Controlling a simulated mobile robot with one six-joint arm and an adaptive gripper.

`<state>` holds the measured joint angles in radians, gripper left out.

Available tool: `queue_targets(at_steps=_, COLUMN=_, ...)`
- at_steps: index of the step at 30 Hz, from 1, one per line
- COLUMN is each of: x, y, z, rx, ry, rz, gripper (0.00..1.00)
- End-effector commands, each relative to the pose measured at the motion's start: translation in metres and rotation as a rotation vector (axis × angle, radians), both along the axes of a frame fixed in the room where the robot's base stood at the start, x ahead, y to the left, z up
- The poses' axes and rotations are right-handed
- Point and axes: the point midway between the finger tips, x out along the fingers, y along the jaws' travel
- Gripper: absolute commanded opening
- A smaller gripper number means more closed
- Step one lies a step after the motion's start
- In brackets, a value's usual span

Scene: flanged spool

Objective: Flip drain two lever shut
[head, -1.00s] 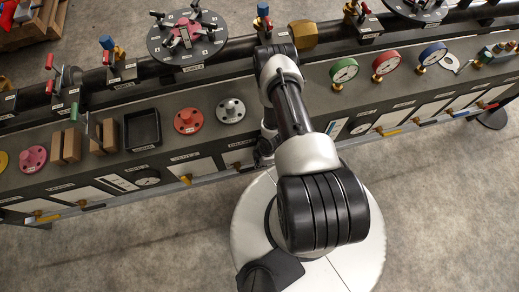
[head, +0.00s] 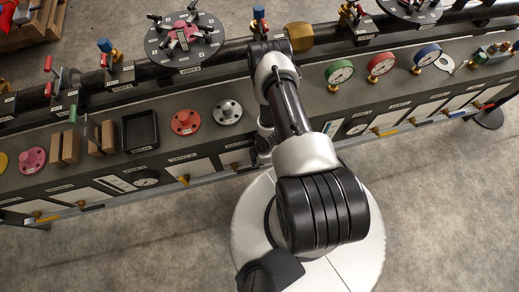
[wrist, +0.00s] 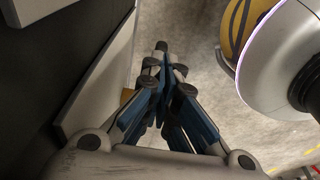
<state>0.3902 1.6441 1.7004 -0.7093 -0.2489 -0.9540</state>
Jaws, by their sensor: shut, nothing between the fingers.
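Several drain levers line the bench's lower front edge in the head view: a yellow one (head: 184,180) left of my arm, another yellow one (head: 45,219) at far left, and a yellow one (head: 384,133) right of my arm. Their labels are too small to read, so I cannot tell which is drain two. My gripper (wrist: 162,62) is shut and empty in the wrist view, beside the bench's front panels. A small orange-brown part (wrist: 127,95) shows behind its left finger. In the head view my arm hides the gripper.
The bench front (wrist: 95,75) runs close along the gripper's left in the wrist view. Gauges (head: 339,72), flanges (head: 228,111) and a black tray (head: 140,130) stand on the bench top. The floor (head: 440,220) in front is clear.

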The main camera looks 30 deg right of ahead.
Motion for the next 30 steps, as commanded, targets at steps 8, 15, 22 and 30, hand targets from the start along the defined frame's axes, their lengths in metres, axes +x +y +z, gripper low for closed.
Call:
queue_targets(at_steps=8, x=-0.011, y=-0.042, z=0.026, rx=0.000, ry=-0.001, rz=-0.009, gripper=0.00)
queue_targets(at_steps=15, x=-0.023, y=-0.079, z=0.034, rx=0.000, ry=0.000, rz=-0.003, gripper=0.00)
queue_targets(at_steps=22, x=-0.027, y=-0.090, z=0.037, rx=-0.001, ry=0.000, rz=0.000, gripper=0.00)
queue_targets(at_steps=30, x=-0.027, y=-0.090, z=0.037, rx=0.000, ry=0.000, rz=-0.001, gripper=0.00)
